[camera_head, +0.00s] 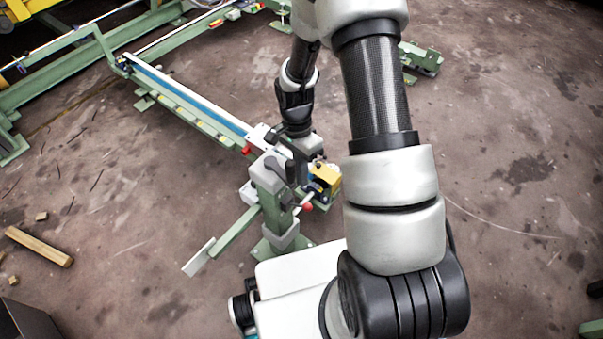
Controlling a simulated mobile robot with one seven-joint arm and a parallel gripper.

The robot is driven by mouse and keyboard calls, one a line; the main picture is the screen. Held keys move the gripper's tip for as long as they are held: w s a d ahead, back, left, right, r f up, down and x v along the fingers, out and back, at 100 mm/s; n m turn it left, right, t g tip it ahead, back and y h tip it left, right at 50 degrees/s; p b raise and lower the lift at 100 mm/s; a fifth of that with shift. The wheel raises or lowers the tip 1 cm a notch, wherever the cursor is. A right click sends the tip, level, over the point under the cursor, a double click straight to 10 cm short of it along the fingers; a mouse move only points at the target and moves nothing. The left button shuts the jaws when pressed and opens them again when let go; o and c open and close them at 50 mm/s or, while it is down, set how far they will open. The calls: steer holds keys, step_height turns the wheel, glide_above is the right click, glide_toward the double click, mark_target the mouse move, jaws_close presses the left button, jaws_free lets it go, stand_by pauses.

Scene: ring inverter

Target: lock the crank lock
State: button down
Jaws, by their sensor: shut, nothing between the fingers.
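The crank lock (290,170) appears to be the dark crank-like part on top of the green post at the near end of the long rail, at the picture's middle. A red-knobbed lever (307,206) sticks out beside it on the right. My gripper (283,140) is shut and empty. It points down just above and behind the dark part. The fingertips are small and dark against it, so I cannot tell whether they touch it. The wrist hides some of the fixture behind.
A yellow block (326,176) sits right of the post. The green rail (185,98) runs to the upper left. A green foot with a pale end plate (198,257) reaches left. A wooden block (38,246) lies on the otherwise mostly clear floor.

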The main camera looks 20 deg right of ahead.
steer(key=b, duration=0.1)
glide_above(300, 206)
steer(key=w+d, duration=0.1)
steer(key=w+x, duration=0.1)
steer(key=x, duration=0.5)
steer(key=shift+w+d+f, duration=0.15)
steer(key=shift+w+f, duration=0.1)
steer(key=shift+d, duration=0.1)
